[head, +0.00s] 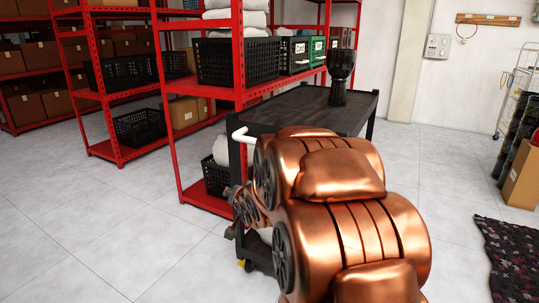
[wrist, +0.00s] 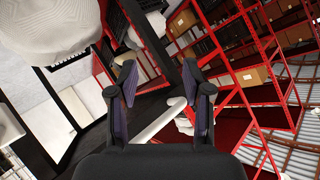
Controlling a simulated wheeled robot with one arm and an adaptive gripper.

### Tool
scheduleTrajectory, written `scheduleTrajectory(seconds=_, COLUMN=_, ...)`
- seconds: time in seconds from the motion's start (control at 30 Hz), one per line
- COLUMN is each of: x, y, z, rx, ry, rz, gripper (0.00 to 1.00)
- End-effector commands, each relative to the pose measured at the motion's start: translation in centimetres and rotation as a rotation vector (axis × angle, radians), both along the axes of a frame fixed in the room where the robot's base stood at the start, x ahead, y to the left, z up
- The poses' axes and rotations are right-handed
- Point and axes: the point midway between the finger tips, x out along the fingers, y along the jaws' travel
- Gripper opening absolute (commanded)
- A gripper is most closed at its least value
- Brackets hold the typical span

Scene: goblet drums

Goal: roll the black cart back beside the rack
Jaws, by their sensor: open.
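The black cart (head: 290,110) stands just right of the near red rack (head: 240,60) in the head view, its flat top clear except for a dark goblet drum (head: 340,77) standing upright at the far end. The cart's white handle (head: 243,135) sticks out at its near left corner. My copper arm hides much of the cart's near side and lower part. In the wrist view my gripper (wrist: 156,85) is open. The white handle (wrist: 158,122) shows between its fingers, near the palm; I cannot tell if it touches them.
The near rack holds black crates (head: 236,61), a green bin (head: 317,49) and folded white cloths. More red racks with boxes stand at left. A dark patterned rug (head: 510,255), a cardboard box (head: 522,178) and a wire trolley (head: 515,90) are at right. The floor at left is clear.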

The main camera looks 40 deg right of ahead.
Motion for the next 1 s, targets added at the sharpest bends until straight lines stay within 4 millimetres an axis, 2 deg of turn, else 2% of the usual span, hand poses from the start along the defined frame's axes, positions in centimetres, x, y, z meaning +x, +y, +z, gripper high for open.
scheduleTrajectory(seconds=0.03, x=0.5, y=-1.7, z=-0.5, rx=0.010, ry=-0.069, rz=-0.026, gripper=0.50)
scheduleTrajectory(seconds=0.27, x=1.8, y=-7.6, z=1.8, rx=0.060, ry=-0.424, rz=-0.076, gripper=0.50)
scheduleTrajectory(seconds=0.5, x=0.2, y=-12.2, z=4.3, rx=0.125, ry=-0.772, rz=-0.070, gripper=0.50)
scheduleTrajectory(seconds=0.67, x=-1.5, y=-13.9, z=5.6, rx=0.157, ry=-0.931, rz=-0.045, gripper=0.50)
scheduleTrajectory(seconds=0.8, x=-2.3, y=-14.5, z=6.4, rx=0.173, ry=-1.001, rz=-0.028, gripper=0.50)
scheduleTrajectory(seconds=1.0, x=-1.9, y=-14.8, z=6.9, rx=0.175, ry=-1.021, rz=-0.021, gripper=0.50)
